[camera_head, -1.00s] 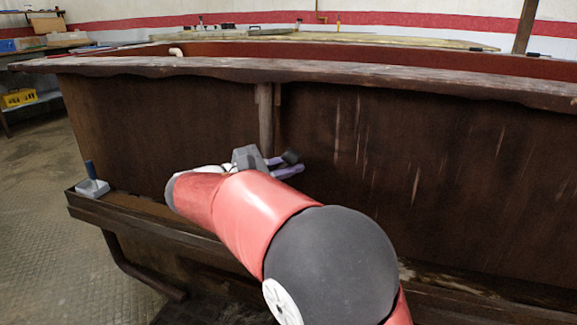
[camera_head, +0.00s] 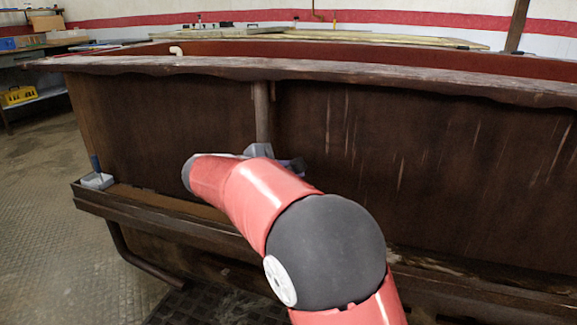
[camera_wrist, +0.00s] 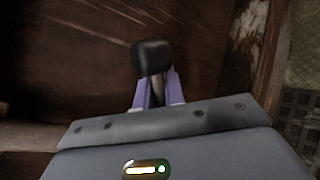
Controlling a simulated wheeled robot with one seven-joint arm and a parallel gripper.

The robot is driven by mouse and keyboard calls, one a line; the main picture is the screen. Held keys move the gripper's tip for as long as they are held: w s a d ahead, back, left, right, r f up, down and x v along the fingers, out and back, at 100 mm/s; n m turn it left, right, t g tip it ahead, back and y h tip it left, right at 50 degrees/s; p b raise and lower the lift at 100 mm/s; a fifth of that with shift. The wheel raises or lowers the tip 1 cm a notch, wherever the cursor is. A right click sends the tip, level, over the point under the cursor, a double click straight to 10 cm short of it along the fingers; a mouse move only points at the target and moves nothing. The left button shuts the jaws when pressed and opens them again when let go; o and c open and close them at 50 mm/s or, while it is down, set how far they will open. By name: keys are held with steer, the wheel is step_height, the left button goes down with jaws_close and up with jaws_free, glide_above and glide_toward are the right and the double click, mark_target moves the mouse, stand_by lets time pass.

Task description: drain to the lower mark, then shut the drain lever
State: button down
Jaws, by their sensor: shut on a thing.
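In the wrist view, my gripper (camera_wrist: 156,88) has two purple fingers shut around the stem of a lever with a black knob (camera_wrist: 152,57). The knob stands out beyond the fingertips. In the head view my gripper (camera_head: 291,163) is mostly hidden behind my red arm, in front of the tank's dark wooden wall (camera_head: 400,160), and the black knob cannot be made out. The tank's reddish inner wall (camera_head: 380,58) shows above the rim. The liquid level and any lower mark cannot be made out.
A blue handle on a grey base (camera_head: 97,180) stands at the left end of the tank's low ledge (camera_head: 150,207). The thick wooden rim (camera_head: 330,70) overhangs above my arm. The floor at the left (camera_head: 50,230) is open.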

steer(key=shift+s+d+f+m+y+b, duration=0.1)
steer(key=shift+d+f+m+y+b, duration=0.1)
steer(key=shift+f+m+y+b, duration=0.95)
steer(key=shift+s+d+f+m+y+b, duration=0.15)
steer(key=shift+f+m+y+b, duration=0.4)
steer(key=shift+f+y+b, duration=0.65)
steer(key=shift+w+f+h+p, duration=0.1)
steer(key=shift+f+h+p, duration=0.15)
steer(key=shift+f+p, duration=0.05)
steer(key=c, duration=1.5)
jaws_free()
steer(key=p+v, duration=0.1)
steer(key=v, duration=0.7)
